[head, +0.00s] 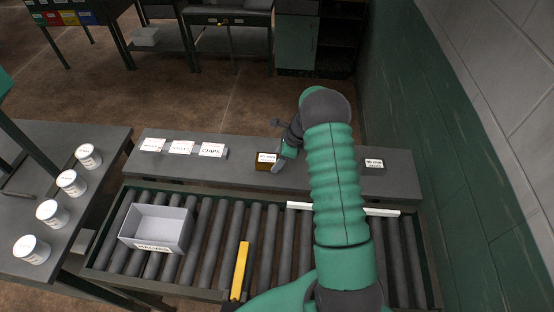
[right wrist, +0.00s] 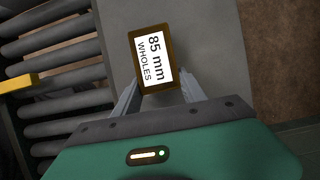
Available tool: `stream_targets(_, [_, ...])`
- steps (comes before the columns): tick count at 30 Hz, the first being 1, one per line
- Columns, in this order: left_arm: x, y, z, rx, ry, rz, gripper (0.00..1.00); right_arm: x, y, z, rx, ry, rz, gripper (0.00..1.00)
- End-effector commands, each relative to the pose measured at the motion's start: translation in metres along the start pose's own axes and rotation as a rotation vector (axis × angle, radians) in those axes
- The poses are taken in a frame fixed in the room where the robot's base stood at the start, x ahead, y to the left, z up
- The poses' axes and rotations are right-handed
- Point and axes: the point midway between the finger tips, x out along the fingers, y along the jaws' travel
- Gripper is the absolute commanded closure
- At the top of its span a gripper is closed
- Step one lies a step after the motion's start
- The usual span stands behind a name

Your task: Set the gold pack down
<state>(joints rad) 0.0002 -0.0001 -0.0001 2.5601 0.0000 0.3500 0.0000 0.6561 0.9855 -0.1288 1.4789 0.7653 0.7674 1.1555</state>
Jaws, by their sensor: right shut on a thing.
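The gold pack (head: 262,165) is a small brown-gold box with a white label on top. In the right wrist view the pack (right wrist: 137,91) shows the label "85 mm WHOLES". My right gripper (head: 277,162) is shut on it, with one finger on each side in the wrist view (right wrist: 157,92). The pack is over the long grey shelf (head: 330,160) behind the roller conveyor. I cannot tell whether its underside touches the shelf. My left gripper is not in view.
White label cards (head: 181,148) stand on the shelf's left part, one reading "CHIPS". A dark labelled block (head: 373,165) is at its right. The conveyor (head: 205,225) carries a grey bin (head: 184,222) and a yellow bar (head: 240,270). Several white tubs (head: 53,213) stand at left.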

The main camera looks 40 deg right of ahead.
Motion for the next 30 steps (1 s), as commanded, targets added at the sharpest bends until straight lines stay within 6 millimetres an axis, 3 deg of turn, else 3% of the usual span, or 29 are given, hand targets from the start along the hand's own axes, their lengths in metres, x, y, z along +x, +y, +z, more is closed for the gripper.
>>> stream_targets(7, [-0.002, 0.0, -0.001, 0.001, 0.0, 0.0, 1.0, 0.007, 0.0, -0.003, 0.0, 0.002, -0.004, 0.96])
stream_targets(8, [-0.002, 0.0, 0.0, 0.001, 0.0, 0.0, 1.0, 0.007, 0.0, -0.003, -0.001, 0.002, -0.004, 0.5])
stream_targets(12, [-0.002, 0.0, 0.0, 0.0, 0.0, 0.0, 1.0, 0.007, 0.001, -0.002, -0.001, 0.002, -0.004, 0.32])
stream_targets(23, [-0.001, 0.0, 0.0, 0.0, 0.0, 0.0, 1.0, 0.003, -0.001, -0.003, -0.001, 0.0, -0.004, 0.29])
stream_targets(26, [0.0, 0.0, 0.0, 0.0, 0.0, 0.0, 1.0, -0.011, -0.001, -0.003, -0.002, 0.0, -0.006, 0.29])
stream_targets(30, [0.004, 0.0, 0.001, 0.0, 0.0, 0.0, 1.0, -0.046, -0.001, -0.002, -0.002, -0.001, -0.009, 0.29])
